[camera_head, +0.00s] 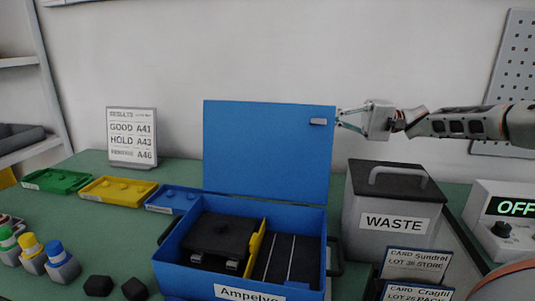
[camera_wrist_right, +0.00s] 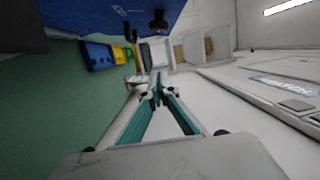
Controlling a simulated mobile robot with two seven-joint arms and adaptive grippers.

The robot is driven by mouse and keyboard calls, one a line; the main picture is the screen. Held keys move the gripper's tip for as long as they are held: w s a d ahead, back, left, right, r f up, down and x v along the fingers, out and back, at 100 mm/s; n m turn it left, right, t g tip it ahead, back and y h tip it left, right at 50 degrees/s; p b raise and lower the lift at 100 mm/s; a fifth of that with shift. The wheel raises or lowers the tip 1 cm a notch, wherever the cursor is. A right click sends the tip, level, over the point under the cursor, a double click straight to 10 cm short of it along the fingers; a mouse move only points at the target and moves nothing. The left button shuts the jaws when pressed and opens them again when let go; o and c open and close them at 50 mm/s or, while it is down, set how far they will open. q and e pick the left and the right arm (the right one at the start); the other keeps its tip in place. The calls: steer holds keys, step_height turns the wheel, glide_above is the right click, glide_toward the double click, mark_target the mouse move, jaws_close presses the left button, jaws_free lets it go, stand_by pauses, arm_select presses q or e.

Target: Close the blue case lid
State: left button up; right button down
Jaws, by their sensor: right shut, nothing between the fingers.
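The blue case (camera_head: 168,254) stands on the green table with its blue lid (camera_head: 265,150) open and upright. A small grey latch (camera_head: 318,121) sits near the lid's upper right corner. Inside the case are a black device (camera_head: 222,233), a yellow divider (camera_head: 256,248) and a dark compartment. My right gripper (camera_head: 340,117) is shut and empty beside the lid's upper right edge; I cannot tell whether it touches. In the right wrist view the shut fingertips (camera_wrist_right: 157,88) are near the blue lid (camera_wrist_right: 100,12). My left gripper is not in view.
The grey waste bin (camera_head: 390,220) stands right of the case, below my right arm. Green (camera_head: 57,181), yellow (camera_head: 118,191) and blue (camera_head: 172,199) trays lie to the left. A results sign (camera_head: 132,137) stands behind them. Two cards (camera_head: 417,265) stand front right.

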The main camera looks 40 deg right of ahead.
mark_target(281, 140)
step_height(281, 140, down, 5)
steer(key=b, duration=0.1)
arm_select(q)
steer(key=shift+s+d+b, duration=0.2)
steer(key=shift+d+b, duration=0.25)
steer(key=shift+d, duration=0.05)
arm_select(e)
steer(key=shift+m, duration=0.3)
steer(key=w+a, duration=0.1)
steer(key=a, duration=0.2)
steer(key=w+a, duration=0.2)
steer(key=a, duration=0.2)
steer(key=w+a, duration=0.1)
steer(key=a, duration=0.3)
steer(key=shift+w+a, duration=0.15)
steer(key=shift+a, duration=0.1)
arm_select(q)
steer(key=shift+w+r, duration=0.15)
arm_select(e)
steer(key=shift+d, duration=0.1)
